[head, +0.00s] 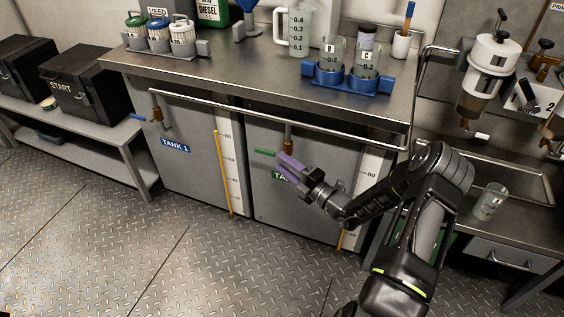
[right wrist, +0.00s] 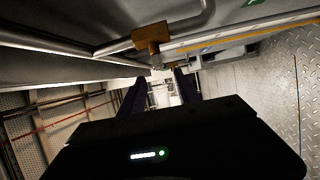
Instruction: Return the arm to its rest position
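My right arm reaches in from the lower right in the head view. Its gripper (head: 279,166), with purple fingers, is in front of the second tank (head: 265,195), just below a copper-brown tap (head: 289,145) with a green handle (head: 264,153). The fingers are apart, with nothing seen between them. They partly cover the tank's green label. In the right wrist view the two dark fingers (right wrist: 160,82) stand apart, and the brown tap (right wrist: 152,37) is above them. My left gripper is in neither view.
A metal rail (head: 290,122) runs along the counter (head: 225,75) front, above my gripper. The counter carries a blue rack (head: 350,85) with beakers. A beaker (head: 490,202) stands on the right side table, near my elbow. The floor (head: 150,250) in front is clear.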

